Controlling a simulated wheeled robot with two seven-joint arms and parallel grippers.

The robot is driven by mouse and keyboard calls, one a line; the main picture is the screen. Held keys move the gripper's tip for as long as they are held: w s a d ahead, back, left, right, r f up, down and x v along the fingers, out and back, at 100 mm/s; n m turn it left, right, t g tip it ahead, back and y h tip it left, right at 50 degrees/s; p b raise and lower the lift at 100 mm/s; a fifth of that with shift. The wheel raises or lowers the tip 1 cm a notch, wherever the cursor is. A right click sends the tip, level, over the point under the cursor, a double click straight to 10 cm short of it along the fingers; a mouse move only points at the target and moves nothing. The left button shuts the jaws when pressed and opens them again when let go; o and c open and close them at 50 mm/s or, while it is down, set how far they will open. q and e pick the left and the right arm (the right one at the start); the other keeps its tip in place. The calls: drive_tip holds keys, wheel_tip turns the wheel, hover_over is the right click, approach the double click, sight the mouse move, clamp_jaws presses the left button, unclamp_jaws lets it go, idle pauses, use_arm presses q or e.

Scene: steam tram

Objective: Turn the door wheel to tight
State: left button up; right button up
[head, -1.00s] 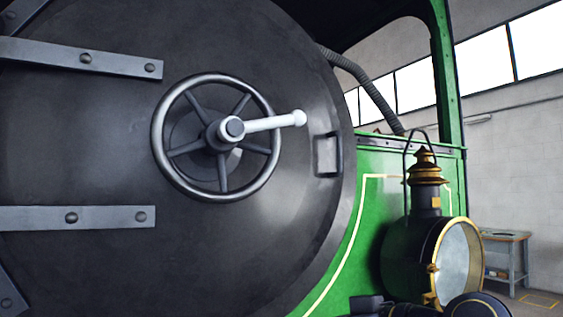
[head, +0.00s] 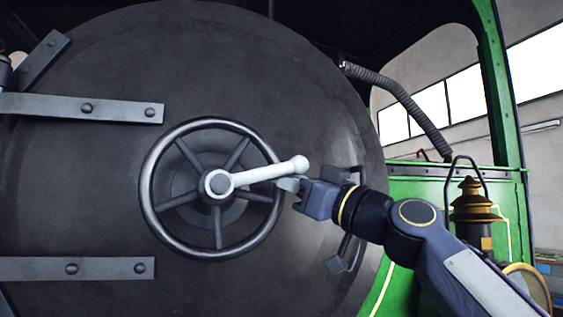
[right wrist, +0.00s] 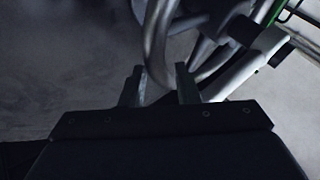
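The door wheel (head: 148,205) is a grey metal ring with several spokes on the round black smokebox door (head: 90,180). A white handle (head: 262,175) reaches from its hub to the right, tilted slightly up. My right gripper (head: 285,184) is at the right side of the wheel's rim, just below the handle's knob end. In the right wrist view, the rim (right wrist: 155,45) passes between the two spread fingers (right wrist: 158,86) of my right gripper. I cannot tell whether either finger touches it. My left gripper is not in view.
Two grey hinge straps (head: 105,107) cross the door at the left. A bracket (head: 340,262) sits on the door edge behind my right arm. A brass-trimmed lamp (head: 472,205) and green bodywork (head: 440,185) stand at the right. The area left of the wheel is clear.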

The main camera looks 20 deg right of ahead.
drive_tip(key=shift+p+x, duration=0.3)
drive_tip(key=shift+x, duration=0.6)
clamp_jaws()
drive_tip(key=f+m+t+b, duration=0.1)
drive_tip(key=b, duration=0.2)
drive_tip(key=shift+f+m, duration=0.2)
drive_tip(key=shift+m, duration=0.1)
drive_tip(key=shift+r, duration=0.1)
unclamp_jaws()
drive_tip(key=shift+d, duration=0.1)
